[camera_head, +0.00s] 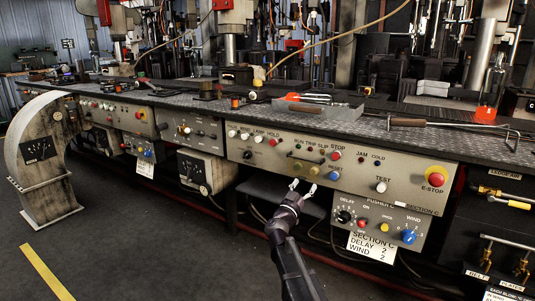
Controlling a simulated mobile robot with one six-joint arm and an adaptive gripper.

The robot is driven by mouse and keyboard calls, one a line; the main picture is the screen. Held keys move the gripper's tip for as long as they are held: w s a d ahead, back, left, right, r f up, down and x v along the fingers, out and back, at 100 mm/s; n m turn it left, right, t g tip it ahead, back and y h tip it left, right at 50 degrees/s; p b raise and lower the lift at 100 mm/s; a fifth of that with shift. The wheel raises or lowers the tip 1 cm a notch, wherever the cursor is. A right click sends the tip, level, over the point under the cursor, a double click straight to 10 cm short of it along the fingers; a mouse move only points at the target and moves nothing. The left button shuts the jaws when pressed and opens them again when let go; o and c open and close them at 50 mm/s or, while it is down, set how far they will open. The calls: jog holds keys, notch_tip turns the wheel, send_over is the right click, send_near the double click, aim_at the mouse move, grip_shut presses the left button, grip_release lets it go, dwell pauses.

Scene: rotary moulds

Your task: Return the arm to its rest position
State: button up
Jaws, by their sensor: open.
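My gripper (303,187) is in the lower middle of the head view, at the end of my dark arm, which rises from the bottom edge. Its two light fingertips are apart, and nothing shows between them. It is in front of the lower edge of the long control panel (320,174), below the row of buttons. I cannot tell whether it touches the panel. The smaller panel with a black dial and a blue knob (408,237) is to its right.
A long bench (225,107) with tools and a grey tray (318,115) runs across the view. A red E-STOP button (436,180) is at the panel's right. A worn curved housing (42,160) stands at left. Dark floor (150,245) is open at lower left.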

jog(key=s+d+f+g+y, duration=0.1)
jog(key=s+d+f+g, duration=0.45)
jog(key=f, duration=0.25)
jog(key=s+d+f+g+y, duration=0.2)
jog(key=s+d+f+g, duration=0.35)
jog(key=s+f, duration=0.2)
jog(key=s+a+f+n+g+y, duration=0.65)
jog(key=s+a+f+y, duration=0.3)
jog(key=s, duration=0.25)
jog(key=s+r+p, duration=0.2)
jog(key=r+p, duration=2.1)
jog(key=s+r+p, duration=0.1)
jog(key=r+p, duration=2.2)
jog(key=p, duration=0.1)
jog(key=shift+s+a+r+n+y, duration=0.3)
jog(key=shift+s+r+n+y, duration=0.1)
jog(key=shift+n+y, duration=0.05)
